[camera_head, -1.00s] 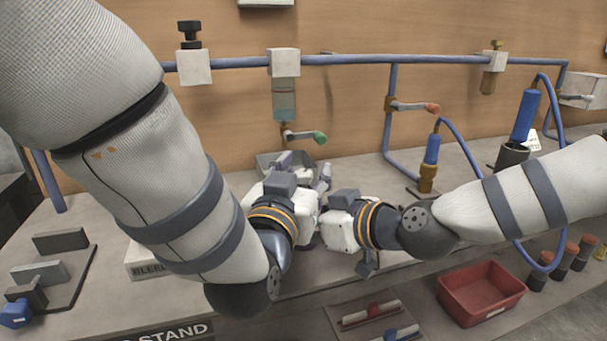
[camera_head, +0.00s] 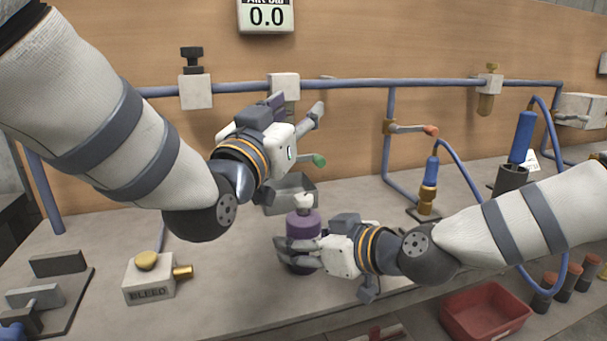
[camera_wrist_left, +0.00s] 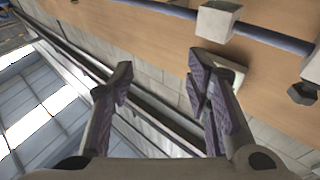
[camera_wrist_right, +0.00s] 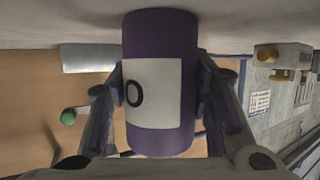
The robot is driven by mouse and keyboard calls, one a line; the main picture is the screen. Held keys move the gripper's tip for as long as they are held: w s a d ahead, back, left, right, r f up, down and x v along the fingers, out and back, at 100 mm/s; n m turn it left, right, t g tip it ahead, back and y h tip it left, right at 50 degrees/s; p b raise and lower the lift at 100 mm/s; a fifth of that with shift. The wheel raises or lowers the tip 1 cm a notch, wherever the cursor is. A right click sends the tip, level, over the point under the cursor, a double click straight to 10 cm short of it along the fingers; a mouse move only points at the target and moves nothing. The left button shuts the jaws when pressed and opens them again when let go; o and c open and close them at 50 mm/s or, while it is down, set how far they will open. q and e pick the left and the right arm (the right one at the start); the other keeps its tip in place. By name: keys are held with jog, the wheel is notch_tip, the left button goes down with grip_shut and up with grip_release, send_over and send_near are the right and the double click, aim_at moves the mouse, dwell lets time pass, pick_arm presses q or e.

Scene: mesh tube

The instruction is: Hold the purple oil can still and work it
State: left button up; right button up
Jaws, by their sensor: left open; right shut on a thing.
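The purple oil can (camera_head: 303,225) stands upright on the bench with a pale top. My right gripper (camera_head: 298,253) is shut around its body from the right. In the right wrist view the can (camera_wrist_right: 162,45) fills the middle between the fingers, with a white label bearing a dark ring. My left gripper (camera_head: 298,112) is open and empty, above and a little left of the can, clear of it. In the left wrist view its fingers (camera_wrist_left: 160,75) are spread with nothing between them.
A grey tray (camera_head: 276,208) sits behind the can, under a green-knobbed lever (camera_head: 319,160). A blue pipe (camera_head: 345,84) crosses the wall behind my left gripper. A box marked BLEED (camera_head: 150,285) stands at left. A red bin (camera_head: 485,312) is at lower right. A display (camera_head: 267,16) reads 0.0.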

pick_arm(q)
jog(key=w+a+f+m+g+h, duration=0.1)
jog(key=a+f+m+g+h, duration=0.15)
jog(key=m+h, duration=0.35)
jog(key=m+g+h, duration=0.3)
jog(key=m+g, duration=0.1)
jog(key=g, duration=0.8)
send_near(303, 196)
jog(key=d, duration=0.3)
jog(key=x, duration=0.7)
jog(key=shift+w+a+f, duration=0.15)
jog(key=shift+w+f, duration=0.2)
grip_shut()
